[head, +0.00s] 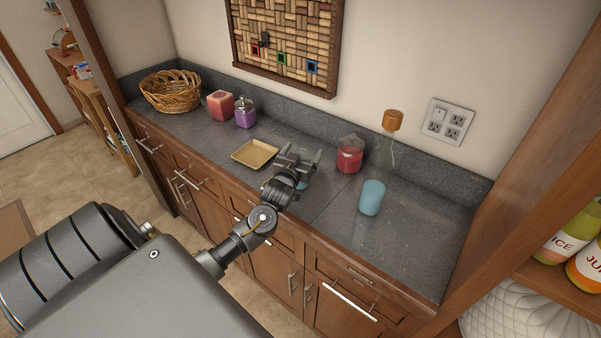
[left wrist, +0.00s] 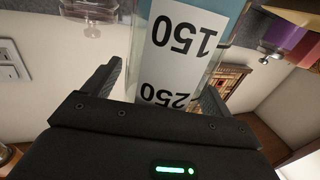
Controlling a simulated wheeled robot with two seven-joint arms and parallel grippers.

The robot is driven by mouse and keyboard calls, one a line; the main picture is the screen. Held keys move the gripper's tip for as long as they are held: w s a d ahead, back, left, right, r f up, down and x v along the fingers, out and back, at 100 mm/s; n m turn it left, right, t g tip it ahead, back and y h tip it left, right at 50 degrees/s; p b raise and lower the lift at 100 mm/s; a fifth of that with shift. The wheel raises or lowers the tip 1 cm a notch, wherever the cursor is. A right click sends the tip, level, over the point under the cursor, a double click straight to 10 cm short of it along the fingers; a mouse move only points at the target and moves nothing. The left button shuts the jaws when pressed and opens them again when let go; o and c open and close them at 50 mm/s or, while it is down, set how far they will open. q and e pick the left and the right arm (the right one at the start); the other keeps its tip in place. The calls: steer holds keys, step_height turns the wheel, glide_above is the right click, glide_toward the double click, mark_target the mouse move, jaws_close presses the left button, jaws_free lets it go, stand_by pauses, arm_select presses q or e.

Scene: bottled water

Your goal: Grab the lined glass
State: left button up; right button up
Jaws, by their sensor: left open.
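The lined glass (left wrist: 180,50) is a clear glass with a white panel marked "150" and "250" and some blue at its top edge in the left wrist view. It stands between the two fingers of my left gripper (left wrist: 158,92), and the fingers are open around it. In the head view a small bluish part of the glass (head: 303,183) shows behind my left gripper (head: 300,160), over the grey counter (head: 330,210). Most of the glass is hidden there by the gripper. I cannot tell whether a finger touches it. My right gripper is not in view.
A tan square tray (head: 255,153) lies left of my left gripper. A red jar (head: 349,158) and a blue container (head: 371,198) stand to its right. A purple jar (head: 244,114), a red block (head: 220,105) and a wicker basket (head: 170,92) stand farther left. The counter's front right is clear.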

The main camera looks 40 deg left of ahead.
arm_select(q)
steer(key=shift+c, duration=1)
steer(key=c, duration=1.4)
steer(key=shift+c, duration=0.2)
steer(key=shift+r, duration=0.2)
